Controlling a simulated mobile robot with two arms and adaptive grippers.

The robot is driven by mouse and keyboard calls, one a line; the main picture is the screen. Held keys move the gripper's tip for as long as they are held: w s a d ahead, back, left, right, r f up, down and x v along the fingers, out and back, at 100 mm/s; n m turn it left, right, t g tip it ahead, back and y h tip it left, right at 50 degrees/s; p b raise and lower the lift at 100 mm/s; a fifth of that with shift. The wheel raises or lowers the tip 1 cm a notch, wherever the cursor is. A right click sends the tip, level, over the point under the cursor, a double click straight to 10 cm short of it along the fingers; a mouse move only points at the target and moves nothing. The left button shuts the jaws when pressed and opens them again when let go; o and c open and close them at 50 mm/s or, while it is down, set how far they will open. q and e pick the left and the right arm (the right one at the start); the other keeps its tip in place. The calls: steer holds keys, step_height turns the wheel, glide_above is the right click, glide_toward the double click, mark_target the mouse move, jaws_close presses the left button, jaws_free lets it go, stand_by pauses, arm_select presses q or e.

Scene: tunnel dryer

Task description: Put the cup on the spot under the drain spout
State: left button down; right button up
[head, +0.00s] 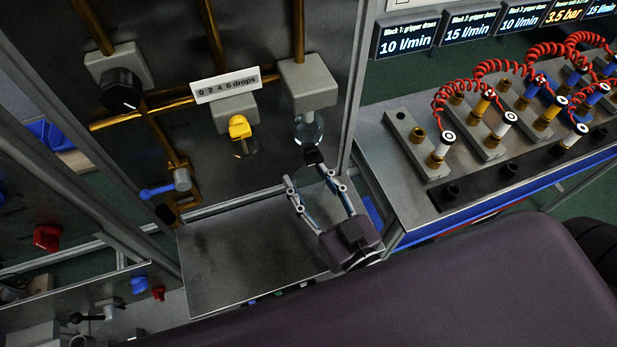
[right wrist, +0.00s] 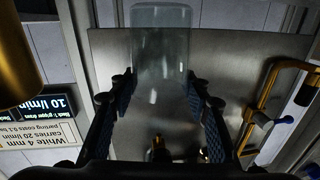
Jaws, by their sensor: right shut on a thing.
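My right gripper (head: 308,180) is in front of the panel, over the right part of the grey metal shelf (head: 225,262). Its fingers are closed on a clear, pale cup (right wrist: 160,45), seen between the finger pads in the right wrist view. In the head view the cup is hard to make out between the fingers. A small black piece that looks like the drain spout (head: 314,156) sits below a clear bowl (head: 308,131), just beyond the fingertips. I cannot make out a marked spot on the shelf. My left gripper is not in view.
Brass pipes with a yellow valve (head: 240,127) and a blue lever (head: 160,190) line the panel. A frame post stands right of the gripper. Further right a bench (head: 395,185) carries flow blocks with red coiled hoses. The shelf's left part is clear.

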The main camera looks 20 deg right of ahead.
steer(key=shift+f, duration=0.2)
steer(key=shift+w+f, duration=0.15)
steer(key=shift+f, duration=0.2)
steer(key=o, duration=1.1)
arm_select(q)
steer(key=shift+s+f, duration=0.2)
